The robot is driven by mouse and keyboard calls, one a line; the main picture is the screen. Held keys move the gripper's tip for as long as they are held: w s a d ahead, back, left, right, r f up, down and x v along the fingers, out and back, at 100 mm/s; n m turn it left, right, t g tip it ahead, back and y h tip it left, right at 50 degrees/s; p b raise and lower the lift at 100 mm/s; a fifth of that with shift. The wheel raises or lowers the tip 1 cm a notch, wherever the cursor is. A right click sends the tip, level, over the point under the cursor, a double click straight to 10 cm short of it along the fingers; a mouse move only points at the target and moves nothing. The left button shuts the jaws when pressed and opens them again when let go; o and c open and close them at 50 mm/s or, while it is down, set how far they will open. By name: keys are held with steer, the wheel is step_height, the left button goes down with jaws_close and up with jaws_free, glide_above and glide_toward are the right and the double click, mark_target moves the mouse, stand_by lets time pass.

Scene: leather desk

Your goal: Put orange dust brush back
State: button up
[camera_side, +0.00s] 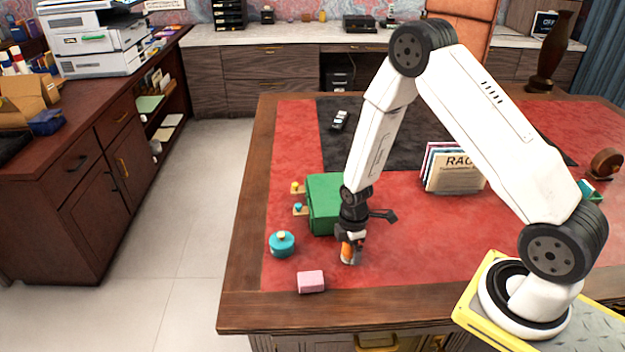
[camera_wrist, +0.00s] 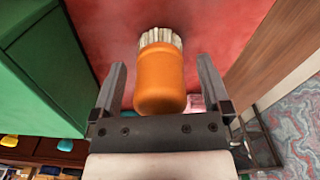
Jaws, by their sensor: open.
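The orange dust brush (camera_wrist: 160,82) has a rounded orange handle and pale bristles pointing away from my gripper in the wrist view. My gripper (camera_wrist: 160,80) is open, with one finger on each side of the brush and a visible gap on both sides. In the side view my gripper (camera_side: 350,240) is pointing down right over the brush and hides its upper part. The green box (camera_wrist: 40,65) stands close on the left in the wrist view.
The green box (camera_side: 325,200) with small drawer knobs stands just behind my gripper. A teal round pot (camera_side: 282,244) and a pink block (camera_side: 311,282) lie to the left and front. Upright books (camera_side: 455,170) stand at right. Red leather right of the brush is clear.

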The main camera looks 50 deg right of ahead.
steer(key=shift+r, duration=0.2)
steer(key=shift+r, duration=5.95)
steer(key=s+a+r+m+t, duration=0.2)
steer(key=s+a+r+m, duration=0.3)
steer(key=s+r+m, duration=0.3)
steer(key=m, duration=0.4)
steer(key=shift+a+r+t, duration=0.2)
steer(key=shift+a+t, duration=0.1)
steer(key=shift+a, duration=0.1)
